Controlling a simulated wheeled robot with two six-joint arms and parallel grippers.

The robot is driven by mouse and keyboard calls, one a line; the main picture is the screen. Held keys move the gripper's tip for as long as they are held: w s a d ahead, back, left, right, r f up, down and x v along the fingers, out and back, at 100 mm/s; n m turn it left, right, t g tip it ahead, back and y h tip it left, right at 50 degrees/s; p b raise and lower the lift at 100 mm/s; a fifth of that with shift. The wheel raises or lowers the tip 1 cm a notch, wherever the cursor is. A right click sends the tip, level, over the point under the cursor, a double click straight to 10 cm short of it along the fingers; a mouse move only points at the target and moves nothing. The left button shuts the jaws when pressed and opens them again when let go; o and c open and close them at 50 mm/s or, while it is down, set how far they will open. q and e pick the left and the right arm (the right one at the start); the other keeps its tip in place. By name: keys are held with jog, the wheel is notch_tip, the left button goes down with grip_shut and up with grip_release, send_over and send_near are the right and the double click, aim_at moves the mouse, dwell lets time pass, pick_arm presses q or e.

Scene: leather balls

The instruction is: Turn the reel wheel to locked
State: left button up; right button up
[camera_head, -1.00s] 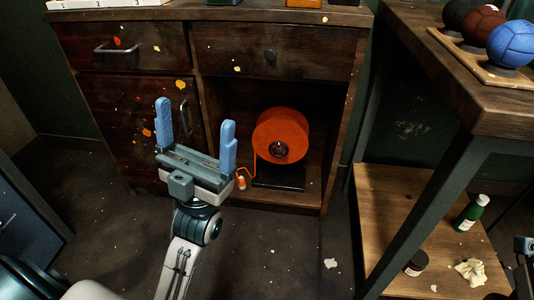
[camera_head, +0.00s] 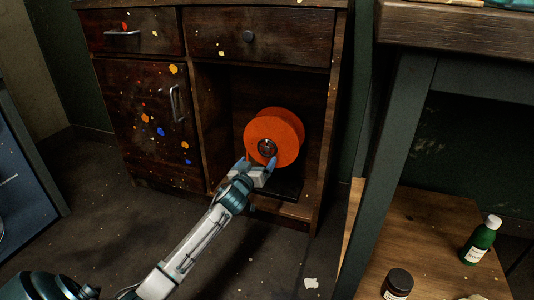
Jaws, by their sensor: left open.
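The orange reel wheel (camera_head: 282,124) stands upright on a dark base (camera_head: 289,188) inside the open compartment of the wooden cabinet. A dark round hub (camera_head: 266,148) sits at the middle of its face. My left gripper (camera_head: 257,165) is open in front of the lower part of the wheel, with its blue fingers pointing toward the hub. One finger is at the wheel's lower left and the other is just below and right of the hub. I cannot tell whether the fingers touch the wheel. My right gripper is not in view.
The cabinet has drawers above (camera_head: 262,36) and a paint-spotted door (camera_head: 143,117) at left. A table leg (camera_head: 388,165) stands to the right. A lower shelf (camera_head: 427,228) holds a green bottle (camera_head: 480,241) and a dark jar (camera_head: 397,284).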

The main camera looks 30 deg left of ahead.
aim_at(267, 149)
pick_arm(q)
jog(key=b+x, duration=0.3)
jog(key=x, duration=0.5)
jog(key=shift+w+d+f, duration=0.1)
jog(key=shift+d+f, duration=0.05)
jog(key=shift+b+x, duration=0.35)
jog(key=shift+x, duration=0.5)
jog(key=shift+r, duration=0.2)
jog(key=c, duration=1)
